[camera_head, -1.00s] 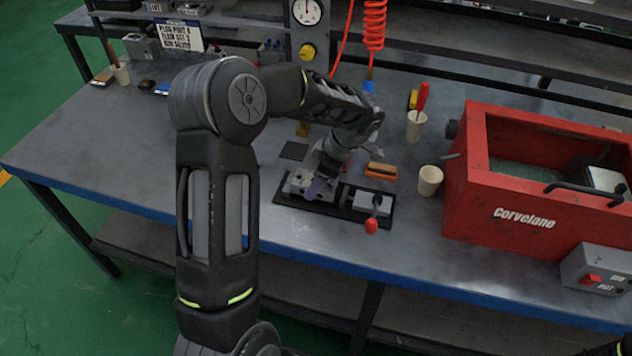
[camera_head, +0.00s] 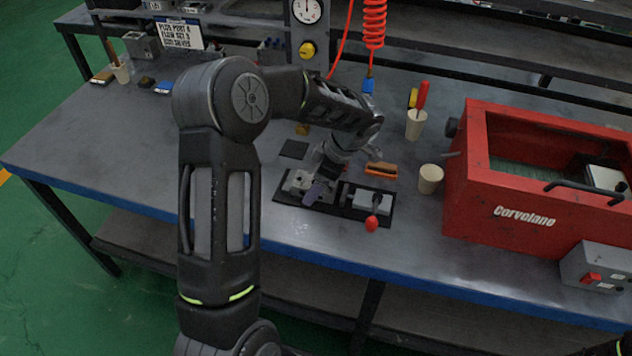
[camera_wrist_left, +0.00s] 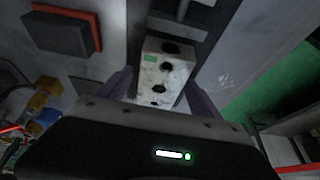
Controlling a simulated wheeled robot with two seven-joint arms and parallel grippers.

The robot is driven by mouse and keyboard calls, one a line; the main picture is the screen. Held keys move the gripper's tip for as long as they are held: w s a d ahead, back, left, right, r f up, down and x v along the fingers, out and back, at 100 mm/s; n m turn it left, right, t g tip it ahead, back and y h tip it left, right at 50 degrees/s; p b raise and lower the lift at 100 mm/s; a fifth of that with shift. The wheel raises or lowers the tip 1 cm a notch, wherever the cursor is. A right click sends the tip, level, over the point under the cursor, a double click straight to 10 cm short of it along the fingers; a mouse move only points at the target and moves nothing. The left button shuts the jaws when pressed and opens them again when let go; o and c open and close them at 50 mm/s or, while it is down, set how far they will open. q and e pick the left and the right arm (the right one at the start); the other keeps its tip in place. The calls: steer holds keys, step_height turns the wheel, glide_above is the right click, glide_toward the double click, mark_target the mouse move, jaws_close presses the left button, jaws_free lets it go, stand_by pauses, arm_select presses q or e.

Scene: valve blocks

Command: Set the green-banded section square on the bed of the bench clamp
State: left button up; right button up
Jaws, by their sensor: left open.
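The green-banded section is a pale grey block (camera_wrist_left: 163,75) with dark round holes and a green patch on one face. In the head view the grey block (camera_head: 297,182) is at the left end of the bench clamp (camera_head: 345,204), partly hidden by my gripper. The clamp has a black base, a grey jaw block and a red-knobbed handle. My left gripper (camera_head: 317,184) is over the block. In the wrist view its two fingers (camera_wrist_left: 160,92) stand apart on either side of the block. Whether the block sits fully flat is unclear. My right gripper is out of view.
An orange-brown brush (camera_head: 381,169) lies behind the clamp. A beige cup (camera_head: 430,179) and a cup with a red-handled tool (camera_head: 416,125) stand to its right. A large red box (camera_head: 525,195) fills the right side. The bench left of my arm is mostly clear.

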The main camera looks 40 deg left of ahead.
arm_select(q)
steer(key=shift+r, duration=0.1)
steer(key=shift+r, duration=0.15)
steer(key=shift+w+d+r, duration=0.15)
steer(key=shift+d+r, duration=0.05)
steer(key=shift+r, duration=0.1)
steer(key=v, duration=1.1)
stand_by(1.2)
